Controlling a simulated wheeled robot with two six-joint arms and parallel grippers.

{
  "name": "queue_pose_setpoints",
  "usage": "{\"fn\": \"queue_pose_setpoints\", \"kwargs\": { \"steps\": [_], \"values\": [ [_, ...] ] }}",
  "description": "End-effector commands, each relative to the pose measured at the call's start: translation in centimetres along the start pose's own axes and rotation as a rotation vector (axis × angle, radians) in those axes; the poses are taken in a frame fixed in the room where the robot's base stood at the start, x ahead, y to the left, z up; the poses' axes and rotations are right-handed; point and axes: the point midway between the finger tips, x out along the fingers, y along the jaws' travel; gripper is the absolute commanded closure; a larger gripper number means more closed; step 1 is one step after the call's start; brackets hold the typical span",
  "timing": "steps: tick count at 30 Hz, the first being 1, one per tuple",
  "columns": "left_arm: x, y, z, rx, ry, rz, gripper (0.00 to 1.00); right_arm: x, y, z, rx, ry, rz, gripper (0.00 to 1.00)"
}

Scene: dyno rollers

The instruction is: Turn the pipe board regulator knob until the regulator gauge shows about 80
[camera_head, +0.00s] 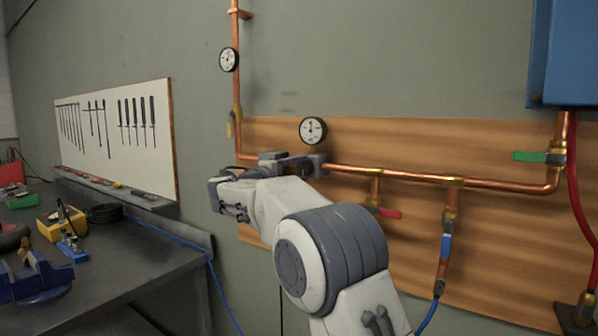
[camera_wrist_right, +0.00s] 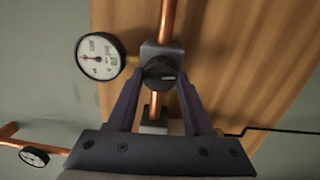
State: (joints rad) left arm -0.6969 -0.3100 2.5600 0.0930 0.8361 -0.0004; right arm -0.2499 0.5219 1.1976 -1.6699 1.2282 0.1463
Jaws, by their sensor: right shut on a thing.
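The regulator gauge (camera_head: 313,130) is a round white dial above the regulator body (camera_head: 317,166) on the wooden pipe board. Its needle appears to point roughly upward in the head view; the numbers are too small to read. The gauge also shows large and turned in the wrist view (camera_wrist_right: 100,56). The dark round regulator knob (camera_wrist_right: 160,73) with a pale mark sits between the two fingers of my right gripper (camera_wrist_right: 160,80), which is shut on it. In the head view my right wrist hides most of the knob. My left gripper is not in view.
A second gauge (camera_head: 229,59) sits on the vertical copper pipe at upper left. Valves with red (camera_head: 389,213), blue (camera_head: 446,246) and green (camera_head: 529,156) handles lie to the right. A workbench (camera_head: 130,262) with tools stands at left.

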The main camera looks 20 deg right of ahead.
Motion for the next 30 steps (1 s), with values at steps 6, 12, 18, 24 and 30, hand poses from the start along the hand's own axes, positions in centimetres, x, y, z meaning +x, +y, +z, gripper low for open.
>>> {"fn": "queue_pose_setpoints", "kwargs": {
  "steps": [6,12,18,24,30],
  "values": [
    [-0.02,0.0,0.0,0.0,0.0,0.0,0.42,-0.05,-0.11,-0.02,-0.107,0.005,0.005,1.0],
    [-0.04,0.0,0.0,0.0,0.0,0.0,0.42,-0.05,-0.14,-0.02,-0.156,0.007,0.008,1.0],
    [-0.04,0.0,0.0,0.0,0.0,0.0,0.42,-0.05,-0.16,-0.03,-0.169,0.008,0.009,1.0],
    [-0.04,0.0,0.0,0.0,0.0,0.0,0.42,-0.06,-0.17,-0.04,-0.168,0.008,0.008,1.0],
    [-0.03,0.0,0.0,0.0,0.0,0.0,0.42,-0.05,-0.16,-0.03,-0.167,0.008,0.009,0.19]
  ]
}}
